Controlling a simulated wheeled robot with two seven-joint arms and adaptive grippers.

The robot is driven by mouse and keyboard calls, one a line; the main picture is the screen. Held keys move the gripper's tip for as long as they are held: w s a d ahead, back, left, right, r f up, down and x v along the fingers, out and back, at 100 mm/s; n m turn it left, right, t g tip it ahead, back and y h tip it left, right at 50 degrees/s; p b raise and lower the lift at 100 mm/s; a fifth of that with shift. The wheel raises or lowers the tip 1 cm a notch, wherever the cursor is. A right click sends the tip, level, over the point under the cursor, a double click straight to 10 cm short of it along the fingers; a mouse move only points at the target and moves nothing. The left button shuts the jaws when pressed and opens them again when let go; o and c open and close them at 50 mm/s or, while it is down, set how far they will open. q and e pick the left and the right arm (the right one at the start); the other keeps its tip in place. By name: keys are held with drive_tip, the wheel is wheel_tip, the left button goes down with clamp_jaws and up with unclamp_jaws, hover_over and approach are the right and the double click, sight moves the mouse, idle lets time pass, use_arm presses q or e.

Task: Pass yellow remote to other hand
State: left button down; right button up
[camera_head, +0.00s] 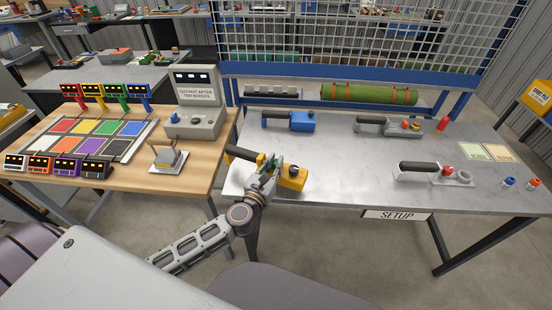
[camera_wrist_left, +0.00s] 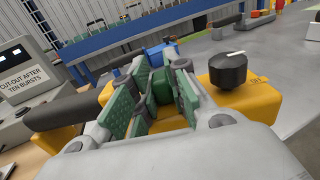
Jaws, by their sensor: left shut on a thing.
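The yellow remote (camera_head: 293,178) is at the near left corner of the grey metal table. It has a yellow body and a dark handle (camera_head: 243,154). My left gripper (camera_head: 266,168) is shut on its middle part. In the left wrist view the yellow remote (camera_wrist_left: 262,98) extends on both sides of my left gripper (camera_wrist_left: 155,92), with a black knob on the right and the dark grip on the left. The green-padded fingers hide its middle. I cannot tell whether it touches the table. My right gripper is not in view.
A blue device (camera_head: 289,121) lies behind, and grey handled devices (camera_head: 388,126) lie farther right on the metal table (camera_head: 340,160). A control box (camera_head: 194,122) and a small grey stand (camera_head: 168,159) are on the wooden table. The metal table's middle is clear.

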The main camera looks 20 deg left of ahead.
use_arm(q)
drive_tip(key=s+d+r+m+g+h, duration=0.1)
drive_tip(key=d+r+m+g+h, duration=0.3)
drive_tip(key=d+r+m+h, duration=0.3)
drive_tip(key=shift+d+r+m+h, duration=0.3)
drive_tip(key=shift+d+r+h, duration=1.7)
drive_tip(key=shift+d+r, duration=2.6)
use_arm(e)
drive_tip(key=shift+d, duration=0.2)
use_arm(q)
drive_tip(key=shift+d+f, duration=0.6)
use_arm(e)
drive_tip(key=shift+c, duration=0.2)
